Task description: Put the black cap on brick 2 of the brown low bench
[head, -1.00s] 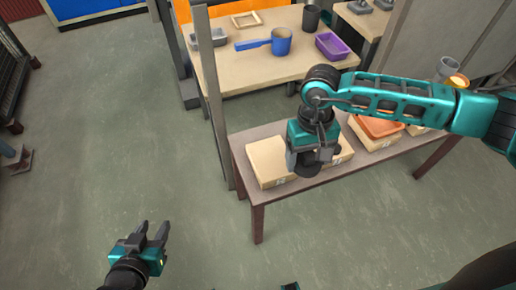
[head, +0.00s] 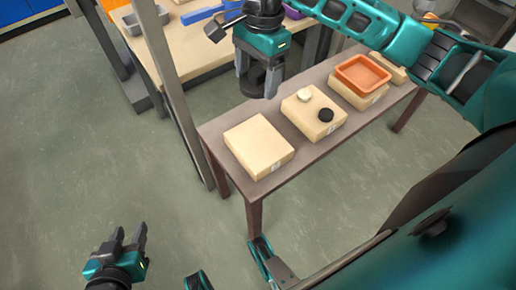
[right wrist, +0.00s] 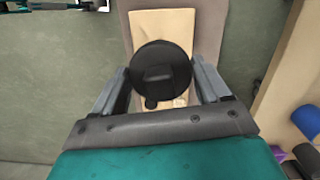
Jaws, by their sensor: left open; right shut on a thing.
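My right gripper (head: 258,88) is shut on a round black cap (right wrist: 161,75), held in the air with its grip bar facing the right wrist camera. In the head view the cap is a dark shape between the fingers, partly hidden by them. The brown low bench (head: 222,165) carries several cream bricks in a row. The nearest brick (head: 258,140) is bare. The second brick (head: 305,118) has a small pale disc (head: 304,96) and a small black disc (head: 326,115) on top. I cannot read the brick labels. My left gripper (head: 127,240) is open and empty above the floor.
An orange tray (head: 362,74) sits on the third brick, with another brick (head: 392,67) behind. A wooden table with a blue pan and other vessels stands beyond the bench. A grey post (head: 165,85) rises by the bench's left end. Floor at left is clear.

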